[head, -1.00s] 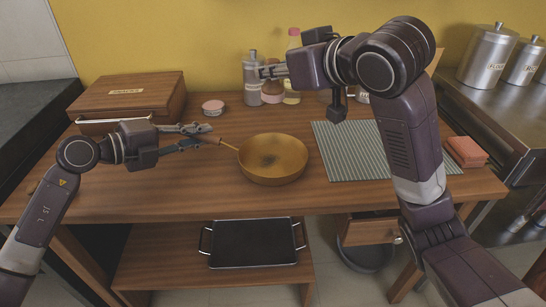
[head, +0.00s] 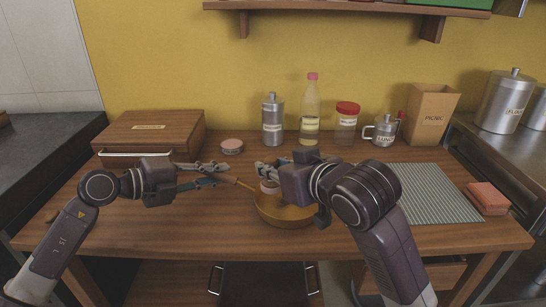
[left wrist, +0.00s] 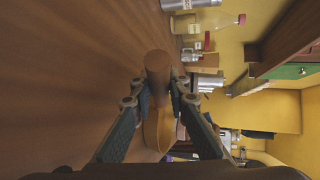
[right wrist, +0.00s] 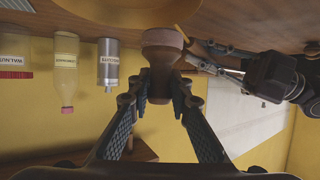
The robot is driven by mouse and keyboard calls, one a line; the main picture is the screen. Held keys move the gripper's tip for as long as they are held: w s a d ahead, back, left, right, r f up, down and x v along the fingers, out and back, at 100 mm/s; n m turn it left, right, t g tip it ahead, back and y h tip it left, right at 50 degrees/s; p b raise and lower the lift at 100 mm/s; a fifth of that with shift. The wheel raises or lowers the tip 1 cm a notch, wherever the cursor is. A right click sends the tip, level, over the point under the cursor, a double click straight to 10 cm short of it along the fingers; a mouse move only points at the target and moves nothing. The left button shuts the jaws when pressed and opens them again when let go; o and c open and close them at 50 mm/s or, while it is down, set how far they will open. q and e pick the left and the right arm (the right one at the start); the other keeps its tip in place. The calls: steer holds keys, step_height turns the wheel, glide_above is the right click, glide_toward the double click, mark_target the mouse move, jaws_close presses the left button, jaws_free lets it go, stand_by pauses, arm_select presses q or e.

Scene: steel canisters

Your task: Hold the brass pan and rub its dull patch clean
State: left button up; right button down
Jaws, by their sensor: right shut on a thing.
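The brass pan (head: 287,216) sits on the wooden table, its handle (head: 244,185) pointing left. My left gripper (head: 222,173) is open at the handle's end. In the left wrist view the round wooden handle end (left wrist: 158,66) shows between the spread fingertips (left wrist: 160,88). My right gripper (head: 268,172) is shut on a wooden-handled rubbing pad (head: 268,187) with a pale pinkish face, over the pan. The right wrist view shows the pad (right wrist: 162,42) in the fingertips (right wrist: 160,92), close to the pan's rim (right wrist: 130,15). The dull patch is hidden, and contact cannot be told.
A wooden box (head: 150,132) and a small pink-lidded tin (head: 232,146) stand at the back left. A steel canister (head: 272,120), bottle (head: 310,115), red-lidded jar (head: 346,120) and paper bag (head: 430,115) stand behind. A ribbed mat (head: 440,195) and a sponge-like block (head: 487,198) lie right.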

mark_target(276, 192)
steer(key=shift+f, duration=2.8)
steer(key=shift+w+d+f, duration=0.25)
steer(key=shift+w+d, duration=0.8)
steer(key=shift+w, duration=0.05)
steer(key=shift+w+d, duration=1.55)
steer(key=shift+w, duration=0.05)
steer(key=shift+s+a, duration=2.7)
steer(key=shift+s, duration=0.05)
steer(key=shift+d+r, duration=0.1)
steer(key=shift+r, duration=3.9)
steer(key=shift+w, duration=0.1)
